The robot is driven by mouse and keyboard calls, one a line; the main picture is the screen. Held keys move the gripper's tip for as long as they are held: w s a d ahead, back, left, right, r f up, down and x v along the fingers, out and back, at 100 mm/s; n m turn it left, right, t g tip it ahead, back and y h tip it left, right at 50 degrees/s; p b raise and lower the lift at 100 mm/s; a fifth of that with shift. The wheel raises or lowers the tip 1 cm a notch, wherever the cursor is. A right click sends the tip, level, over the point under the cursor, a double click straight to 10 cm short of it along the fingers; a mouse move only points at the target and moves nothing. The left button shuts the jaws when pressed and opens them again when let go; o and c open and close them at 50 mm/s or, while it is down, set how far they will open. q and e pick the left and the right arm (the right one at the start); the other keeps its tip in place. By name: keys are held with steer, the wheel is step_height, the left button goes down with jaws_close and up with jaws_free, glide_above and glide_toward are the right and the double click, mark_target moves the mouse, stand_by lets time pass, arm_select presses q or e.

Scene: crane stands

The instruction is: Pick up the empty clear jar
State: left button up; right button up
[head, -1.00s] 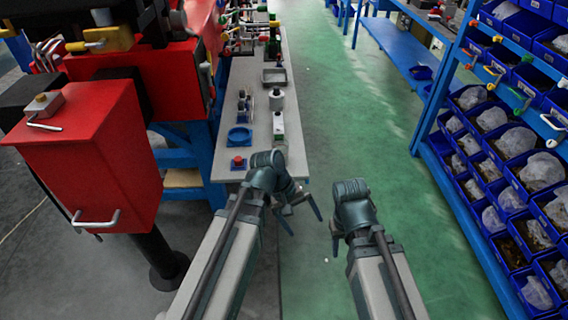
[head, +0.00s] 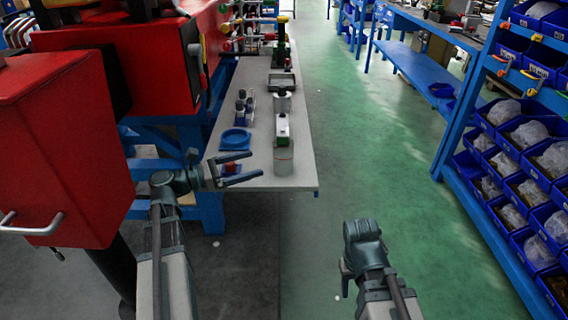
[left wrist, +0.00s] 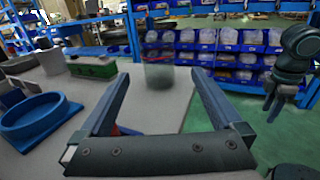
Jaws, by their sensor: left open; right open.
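The clear jar (head: 284,160) stands upright near the front right end of the grey table (head: 300,182). In the left wrist view the see-through jar (left wrist: 158,73) stands beyond my fingertips, in line with the gap between them. My left gripper (head: 256,164) is open and empty, with its fingers pointing right towards the jar, just short of it.
A blue dish (head: 235,141) and a red piece on a blue base (head: 230,169) lie near my left gripper. A grey canister (head: 282,103) and tray (head: 282,83) are further back. Blue bin shelves (head: 470,150) stand right.

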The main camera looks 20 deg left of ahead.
mark_target(274, 157)
arm_select(q)
steer(key=x, duration=0.8)
steer(key=shift+w+d, duration=0.15)
steer(key=shift+d, duration=0.15)
steer(key=shift+r+x, duration=0.2)
steer(key=shift+x, duration=2.45)
steer(key=shift+w+a, duration=0.15)
steer(key=shift+a, duration=0.05)
steer(key=c, duration=1.3)
steer(key=shift+c, duration=0.2)
steer(key=shift+p, duration=0.35)
steer(key=shift+r+p, duration=0.4)
steer(key=shift+r, duration=0.1)
step_height(274, 157, up, 3)
steer(key=p, duration=0.2)
steer(key=shift+f+p, duration=0.15)
steer(key=shift+p, duration=0.2)
steer(key=s+a, duration=0.4)
steer(key=s, duration=0.3)
steer(key=s+a+r+p, duration=0.1)
steer(key=s+a, duration=0.2)
steer(key=s, duration=0.4)
steer(key=shift+a+r, duration=0.15)
steer(key=shift+a, duration=0.25)
